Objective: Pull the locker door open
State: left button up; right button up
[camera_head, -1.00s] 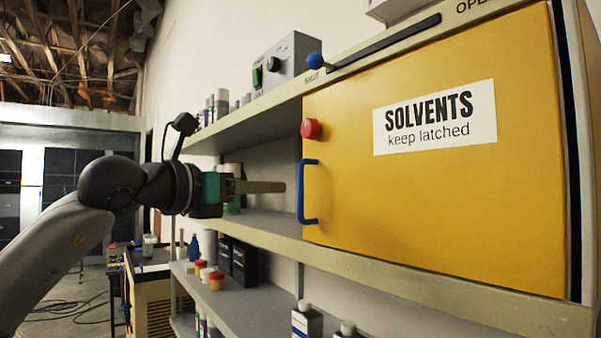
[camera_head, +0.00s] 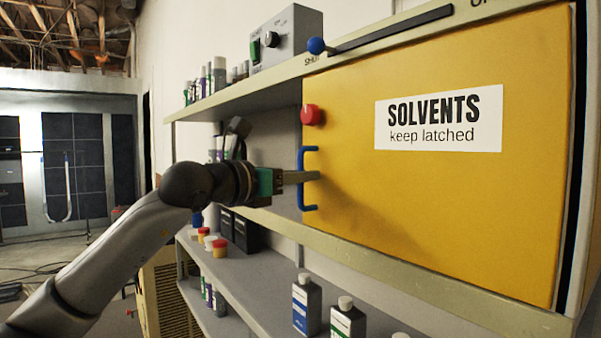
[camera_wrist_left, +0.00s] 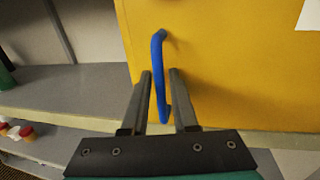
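The yellow locker door (camera_head: 440,190) carries a "SOLVENTS keep latched" label and looks shut. Its blue handle (camera_head: 302,180) is an upright bar near the door's left edge. A red knob (camera_head: 311,115) sits above the handle. My left gripper (camera_head: 308,176) is at the handle. In the left wrist view the gripper (camera_wrist_left: 160,85) is open, with one finger on each side of the blue handle (camera_wrist_left: 158,75) and gaps visible between. The yellow door also fills the upper right there (camera_wrist_left: 230,70). My right gripper is not in view.
A slider with a blue knob (camera_head: 316,46) runs along the strip above the door, with "SHUT" at its left end. A grey box (camera_head: 286,40) and bottles stand on the upper shelf (camera_head: 240,97). Bottles and jars stand on the lower shelf (camera_head: 255,290). Open floor lies left.

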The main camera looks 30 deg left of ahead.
pick_arm(q)
grip_shut()
dwell(1.4)
